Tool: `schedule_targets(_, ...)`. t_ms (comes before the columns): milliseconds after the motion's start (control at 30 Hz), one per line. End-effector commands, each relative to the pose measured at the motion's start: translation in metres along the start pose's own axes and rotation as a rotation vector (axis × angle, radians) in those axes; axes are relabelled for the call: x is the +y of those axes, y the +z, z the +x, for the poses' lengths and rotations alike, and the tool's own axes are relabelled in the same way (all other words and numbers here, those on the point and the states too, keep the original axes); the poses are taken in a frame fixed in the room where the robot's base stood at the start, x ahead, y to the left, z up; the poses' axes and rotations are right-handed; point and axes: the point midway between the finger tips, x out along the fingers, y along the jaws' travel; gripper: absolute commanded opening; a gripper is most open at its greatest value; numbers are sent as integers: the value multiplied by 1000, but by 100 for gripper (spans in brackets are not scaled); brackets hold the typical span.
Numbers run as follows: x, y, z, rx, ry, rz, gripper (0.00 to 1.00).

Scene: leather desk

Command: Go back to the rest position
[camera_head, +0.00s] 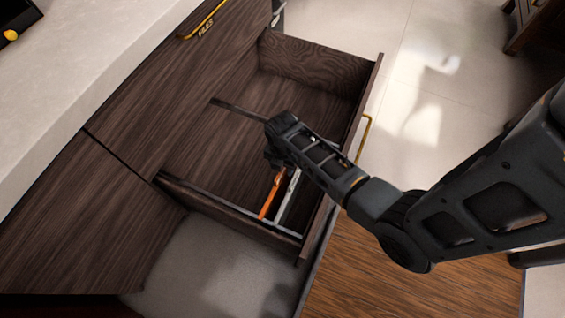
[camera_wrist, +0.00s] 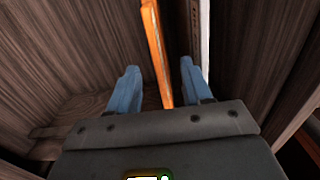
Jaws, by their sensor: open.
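My gripper (camera_wrist: 160,70) is open, its two blue fingers spread apart in the wrist view. In the head view my gripper (camera_head: 273,157) is over the open drawer (camera_head: 311,68), pointing down into it; its fingertips are mostly hidden by the arm. A long thin orange item (camera_wrist: 156,55) shows between the fingers in the wrist view, with no finger visibly closed on it. The same orange item (camera_head: 271,194) lies in the drawer in the head view. A narrow light-grey strip (camera_head: 288,196) lies beside it, and also shows in the wrist view (camera_wrist: 205,35).
The drawer front with a gold handle (camera_head: 364,138) is under and beside my arm. The drawer walls stand around my gripper. The pale desktop (camera_head: 75,75) is on the left. Tiled floor (camera_head: 455,50) is open at upper right.

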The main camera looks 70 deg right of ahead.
Motion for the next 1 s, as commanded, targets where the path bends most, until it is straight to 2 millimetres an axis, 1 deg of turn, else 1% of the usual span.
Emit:
schedule_targets(33,0,0,-8,0,0,-1,49)
schedule_targets(133,0,0,-16,0,0,0,49)
schedule_targets(433,-1,0,-19,1,-1,1,49)
schedule_targets(533,0,0,-25,1,-1,1,49)
schedule_targets(800,0,0,-68,0,-1,1,49)
schedule_targets(1000,0,0,-89,1,-1,1,49)
